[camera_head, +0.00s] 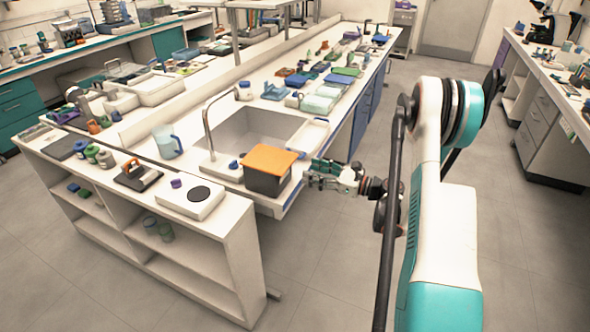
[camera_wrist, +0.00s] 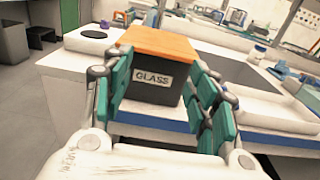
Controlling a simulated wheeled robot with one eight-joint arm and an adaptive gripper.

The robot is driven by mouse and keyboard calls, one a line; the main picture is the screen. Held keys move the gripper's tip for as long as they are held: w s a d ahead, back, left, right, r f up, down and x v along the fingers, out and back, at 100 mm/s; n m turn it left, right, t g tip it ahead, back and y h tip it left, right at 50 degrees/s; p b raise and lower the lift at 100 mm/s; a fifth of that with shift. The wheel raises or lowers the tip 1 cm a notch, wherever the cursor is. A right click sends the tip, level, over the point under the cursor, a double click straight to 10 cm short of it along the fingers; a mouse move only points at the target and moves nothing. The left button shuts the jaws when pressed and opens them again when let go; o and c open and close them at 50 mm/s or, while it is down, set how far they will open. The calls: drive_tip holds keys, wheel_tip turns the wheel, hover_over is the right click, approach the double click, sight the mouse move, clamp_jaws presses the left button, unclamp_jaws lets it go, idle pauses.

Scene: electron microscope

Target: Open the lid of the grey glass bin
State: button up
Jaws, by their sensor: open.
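The grey glass bin (camera_head: 266,181) is a dark grey box standing on the bench end in front of the sink. Its orange lid (camera_head: 269,159) lies flat on top and looks closed. In the wrist view the bin (camera_wrist: 157,92) faces me with a white label reading GLASS, and the lid (camera_wrist: 165,41) spans its top. My gripper (camera_head: 318,173) is just right of the bin in the head view. In the wrist view its green-padded fingers (camera_wrist: 162,92) are spread apart, with the bin's front showing between them and nothing held.
A sink (camera_head: 258,130) with a curved tap is behind the bin. A white hot plate (camera_head: 192,199) stands at the left and a blue-handled jug (camera_head: 166,141) at the back left. The floor (camera_head: 330,245) right of the shelf is clear.

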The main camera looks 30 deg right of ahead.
sight(284, 162)
drive_tip(key=b+x, duration=0.1)
drive_tip(key=x, duration=0.6)
drive_tip(key=shift+b, duration=0.3)
drive_tip(key=shift+c, duration=0.5)
clamp_jaws()
drive_tip(key=shift+w+r, duration=0.1)
drive_tip(key=shift+r, duration=0.05)
